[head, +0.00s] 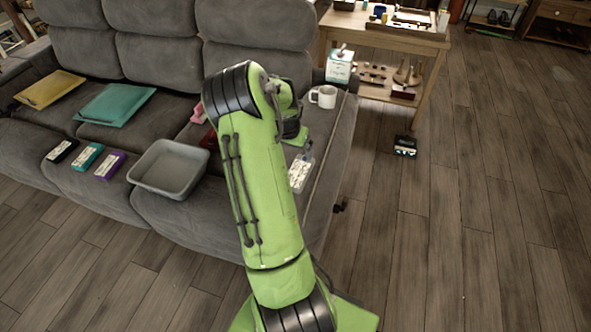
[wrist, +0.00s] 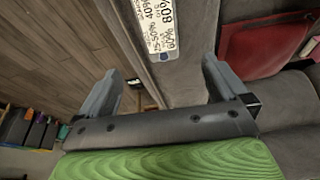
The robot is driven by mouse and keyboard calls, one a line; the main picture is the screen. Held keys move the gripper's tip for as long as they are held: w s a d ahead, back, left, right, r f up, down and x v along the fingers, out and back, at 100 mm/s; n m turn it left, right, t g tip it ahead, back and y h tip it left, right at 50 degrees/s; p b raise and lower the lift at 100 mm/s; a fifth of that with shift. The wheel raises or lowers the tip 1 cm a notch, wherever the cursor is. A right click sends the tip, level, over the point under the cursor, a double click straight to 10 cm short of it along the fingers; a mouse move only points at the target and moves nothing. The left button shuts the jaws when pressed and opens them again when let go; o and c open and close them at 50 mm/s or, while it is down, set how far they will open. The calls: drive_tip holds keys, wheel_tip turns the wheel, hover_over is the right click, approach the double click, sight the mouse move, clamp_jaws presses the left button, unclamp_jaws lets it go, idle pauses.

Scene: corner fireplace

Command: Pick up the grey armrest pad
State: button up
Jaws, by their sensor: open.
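In the wrist view my gripper (wrist: 164,78) is open, with its two grey fingers spread and nothing between them. Beyond the fingers is a long grey padded surface, the sofa's armrest (wrist: 192,70). A white printed label (wrist: 158,28) lies on it. In the head view the label (head: 300,172) shows on the right armrest (head: 335,150), just right of my arm. I cannot make out a separate edge between a grey armrest pad and the armrest. My green arm hides part of that area and my gripper's fingers in the head view.
A white mug (head: 323,96) and a tissue box (head: 339,66) stand farther back by the armrest. A grey tray (head: 170,168), several small labelled boxes and a teal folder (head: 115,104) lie on the seats. A wooden table (head: 385,38) stands behind. Floor at right is mostly clear.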

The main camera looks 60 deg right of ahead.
sight(299, 171)
drive_tip(key=b+x, duration=0.4)
drive_tip(key=x, duration=1.1)
drive_tip(key=shift+s+f, duration=0.1)
drive_tip(key=shift+f, duration=0.35)
drive_tip(key=shift+r, duration=0.15)
drive_tip(key=c, duration=1)
